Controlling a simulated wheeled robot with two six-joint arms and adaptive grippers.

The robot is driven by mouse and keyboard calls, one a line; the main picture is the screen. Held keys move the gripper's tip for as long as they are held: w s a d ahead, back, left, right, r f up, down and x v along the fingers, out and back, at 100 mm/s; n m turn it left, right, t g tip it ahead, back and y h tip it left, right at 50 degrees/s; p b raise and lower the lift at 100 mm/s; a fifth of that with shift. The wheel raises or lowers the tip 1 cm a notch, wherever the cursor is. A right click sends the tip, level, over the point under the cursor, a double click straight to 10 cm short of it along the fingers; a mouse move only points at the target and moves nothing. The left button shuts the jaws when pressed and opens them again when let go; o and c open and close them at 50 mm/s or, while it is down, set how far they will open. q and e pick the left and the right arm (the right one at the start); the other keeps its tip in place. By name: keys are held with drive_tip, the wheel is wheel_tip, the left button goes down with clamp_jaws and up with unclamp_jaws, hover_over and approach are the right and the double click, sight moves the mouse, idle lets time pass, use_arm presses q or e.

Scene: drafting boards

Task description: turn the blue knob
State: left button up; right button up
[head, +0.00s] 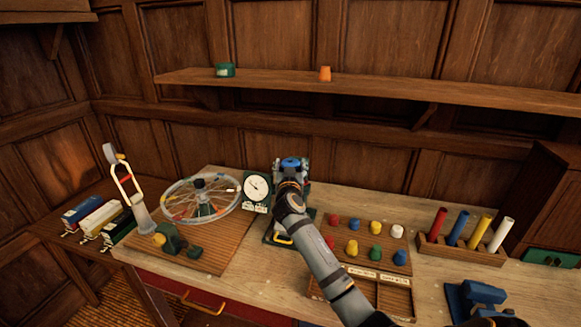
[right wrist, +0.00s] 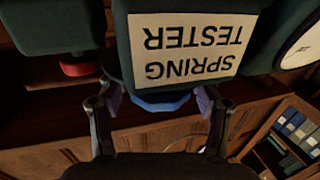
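The blue knob (head: 290,163) sits on top of a dark green device behind the end of my right arm in the head view. In the right wrist view the knob (right wrist: 160,103) shows just below the upside-down label "SPRING TESTER" (right wrist: 192,48). My right gripper (right wrist: 160,100) has one finger on each side of the knob, with small gaps showing, so it looks open around it. In the head view my right gripper (head: 290,178) hides much of the device. My left gripper is not in view.
A dial gauge (head: 256,188) stands left of the device, beside a spoked wheel (head: 200,200). A board of coloured pegs (head: 372,262) lies to the right, with a rack of coloured tubes (head: 460,250) beyond. A shelf (head: 400,91) runs above.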

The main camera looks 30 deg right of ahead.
drive_tip(key=shift+o, duration=0.8)
drive_tip(key=shift+s+a, duration=0.1)
drive_tip(key=v, duration=1.1)
drive_tip(key=shift+s, duration=0.35)
drive_tip(key=shift+a, duration=0.2)
